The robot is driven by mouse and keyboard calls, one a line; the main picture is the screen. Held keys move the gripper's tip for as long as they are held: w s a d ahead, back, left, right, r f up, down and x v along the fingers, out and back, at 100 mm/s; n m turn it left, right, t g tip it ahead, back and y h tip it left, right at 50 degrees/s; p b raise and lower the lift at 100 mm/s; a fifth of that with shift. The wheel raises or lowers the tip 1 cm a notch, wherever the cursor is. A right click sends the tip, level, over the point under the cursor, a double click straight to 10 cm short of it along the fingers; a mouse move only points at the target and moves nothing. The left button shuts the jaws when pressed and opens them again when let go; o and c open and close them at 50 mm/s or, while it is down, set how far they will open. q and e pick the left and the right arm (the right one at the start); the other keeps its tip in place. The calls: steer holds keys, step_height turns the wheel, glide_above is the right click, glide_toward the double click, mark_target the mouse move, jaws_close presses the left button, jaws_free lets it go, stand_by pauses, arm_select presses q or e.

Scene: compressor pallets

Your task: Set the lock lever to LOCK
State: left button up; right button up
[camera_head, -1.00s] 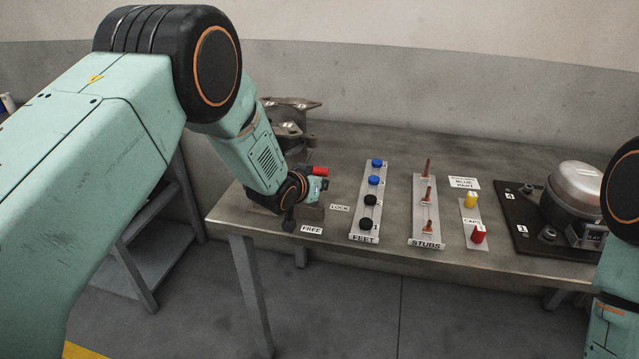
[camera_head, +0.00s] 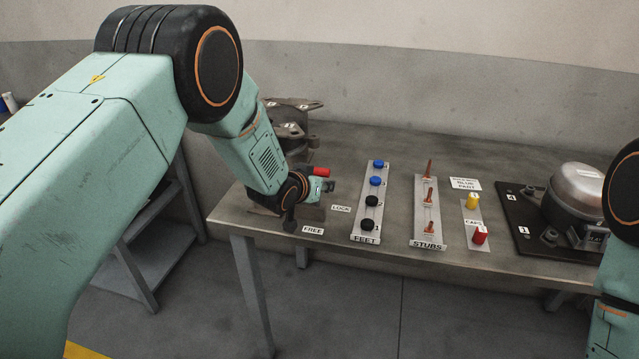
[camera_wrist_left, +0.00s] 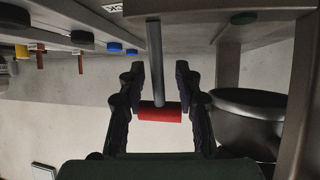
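The lock lever is a grey rod (camera_wrist_left: 155,60) with a red grip (camera_wrist_left: 160,113) across its end. The red grip (camera_head: 321,172) also shows in the head view, beside my left gripper at the table's left front. My left gripper (camera_wrist_left: 160,75) has its fingers parted on either side of the rod, with gaps to the rod. The red grip spans most of the space between the fingers; contact there is unclear. A LOCK label (camera_head: 341,208) and a FREE label (camera_head: 313,230) lie on the table close by. The lever's base is partly hidden by my left gripper. My right gripper is out of view.
On the table (camera_head: 400,150) to the right stand the FEET strip (camera_head: 366,239), the STUBS strip (camera_head: 428,244), the caps plate (camera_head: 474,239) and a compressor (camera_head: 577,190). A dark metal part (camera_head: 290,130) stands behind my left gripper. The table's back middle is clear.

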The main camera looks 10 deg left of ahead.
arm_select(q)
steer(key=shift+s, duration=0.1)
steer(key=v, duration=1.2)
